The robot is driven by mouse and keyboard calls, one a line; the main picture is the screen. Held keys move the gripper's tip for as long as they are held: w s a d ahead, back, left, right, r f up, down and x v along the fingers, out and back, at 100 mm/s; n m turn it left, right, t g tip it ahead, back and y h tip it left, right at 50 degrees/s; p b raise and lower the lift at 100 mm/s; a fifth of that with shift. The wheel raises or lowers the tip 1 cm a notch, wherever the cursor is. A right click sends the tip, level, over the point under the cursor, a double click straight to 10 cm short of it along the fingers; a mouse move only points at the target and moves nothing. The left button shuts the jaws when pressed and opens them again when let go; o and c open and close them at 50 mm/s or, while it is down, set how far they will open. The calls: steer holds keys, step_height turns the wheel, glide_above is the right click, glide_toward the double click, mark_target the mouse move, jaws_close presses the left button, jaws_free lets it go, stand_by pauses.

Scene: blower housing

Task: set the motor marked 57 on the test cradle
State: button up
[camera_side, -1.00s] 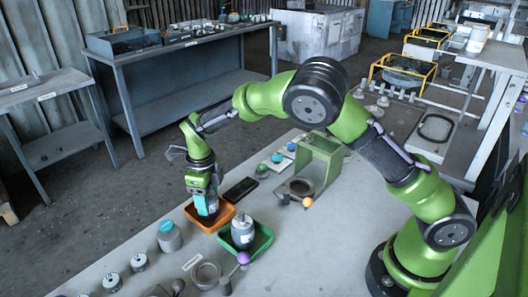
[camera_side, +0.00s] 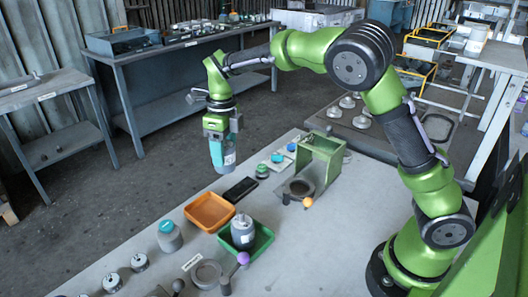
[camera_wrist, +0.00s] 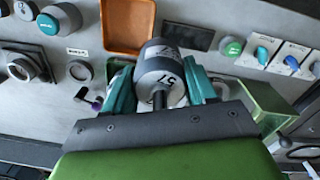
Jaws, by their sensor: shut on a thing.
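My gripper (camera_side: 221,150) is shut on a grey cylindrical motor (camera_side: 229,158) and holds it in the air above the far edge of the table. In the wrist view the motor (camera_wrist: 160,60) sits between the teal fingers, with 57 readable on its end face and a short shaft. Two ring-shaped holders stand on the table: one with an orange-knobbed lever (camera_side: 298,188) in front of a green bracket, one with a purple-knobbed lever (camera_side: 207,274) at the front. I cannot tell which is the test cradle; the label (camera_side: 192,261) is too small to read.
The orange tray (camera_side: 196,216) is empty. The green tray (camera_side: 263,241) holds another grey motor (camera_side: 242,231). The table's right part is clear.

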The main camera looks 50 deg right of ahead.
steer(key=s+d+m, duration=0.2)
steer(key=s+d, duration=0.4)
steer(key=d, duration=0.5)
steer(key=shift+m, duration=0.6)
steer(key=shift+s+d+f, duration=0.85)
steer(key=shift+s+f, duration=0.25)
steer(key=shift+f, duration=0.45)
steer(key=shift+s+d+f, duration=0.85)
steer(key=shift+s+f, duration=0.3)
steer(key=shift+f, duration=0.4)
steer(key=shift+s+d+f, duration=0.85)
steer(key=shift+s+f, duration=0.25)
steer(key=shift+f, duration=0.45)
steer(key=shift+f, duration=1.05)
steer(key=o, duration=1.5)
steer(key=shift+c, duration=0.3)
steer(key=shift+o, duration=0.9)
steer(key=shift+d, duration=0.15)
